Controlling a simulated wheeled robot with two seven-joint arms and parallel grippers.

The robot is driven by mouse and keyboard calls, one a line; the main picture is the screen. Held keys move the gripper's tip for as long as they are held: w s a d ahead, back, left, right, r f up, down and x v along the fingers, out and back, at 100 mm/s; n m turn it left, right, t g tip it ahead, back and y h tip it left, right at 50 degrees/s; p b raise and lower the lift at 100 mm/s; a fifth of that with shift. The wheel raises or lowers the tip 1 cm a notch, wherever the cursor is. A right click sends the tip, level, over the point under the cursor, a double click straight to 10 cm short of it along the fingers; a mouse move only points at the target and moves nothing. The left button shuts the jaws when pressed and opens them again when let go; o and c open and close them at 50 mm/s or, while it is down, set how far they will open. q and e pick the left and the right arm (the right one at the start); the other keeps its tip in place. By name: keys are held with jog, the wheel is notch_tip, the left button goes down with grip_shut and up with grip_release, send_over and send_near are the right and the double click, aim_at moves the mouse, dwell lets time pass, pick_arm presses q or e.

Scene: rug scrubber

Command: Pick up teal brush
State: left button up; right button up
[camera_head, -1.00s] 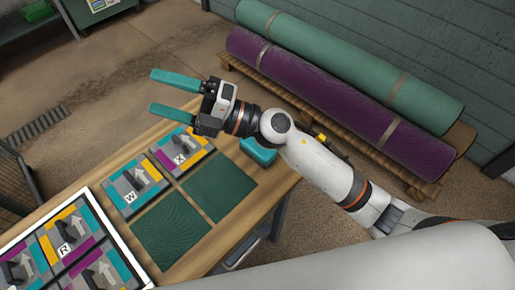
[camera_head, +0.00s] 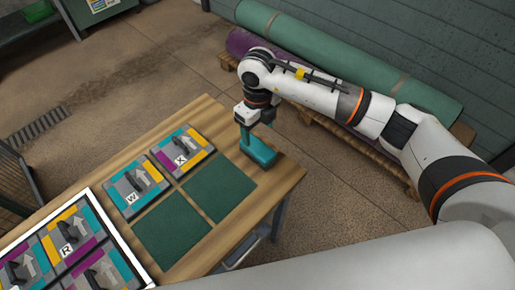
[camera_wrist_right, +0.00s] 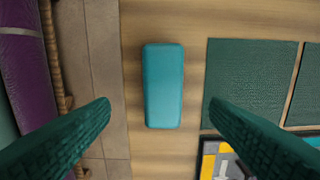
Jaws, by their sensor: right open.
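The teal brush (camera_head: 262,155) lies on the wooden table near its far right edge, next to a dark green square. In the right wrist view the brush (camera_wrist_right: 163,85) is a plain rounded teal block, lying between the lines of the two fingers. My right gripper (camera_head: 254,138) points down over the brush in the head view. In the right wrist view my right gripper (camera_wrist_right: 158,104) is open, with a finger on each side and a gap to the brush. Its teal fingers overlap the brush in the head view. My left gripper is not in view.
Two dark green squares (camera_head: 173,229) lie left of the brush. Tiles marked W (camera_head: 136,185) and X (camera_head: 182,152) lie beyond them. A white-framed panel (camera_head: 112,228) holds more tiles. Rolled rugs (camera_head: 330,50) lie on a pallet behind the table.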

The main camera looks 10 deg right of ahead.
aim_at(257, 146)
notch_tip(257, 146, down, 3)
jog(key=shift+r, duration=0.1)
jog(key=f+p, duration=0.1)
jog(key=f, duration=0.1)
jog(key=f+p, duration=0.1)
jog(key=f, duration=0.1)
jog(key=shift+s+a+f, duration=0.1)
jog(key=shift+s, duration=0.1)
jog(key=shift+f, duration=0.55)
jog(key=c, duration=1.1)
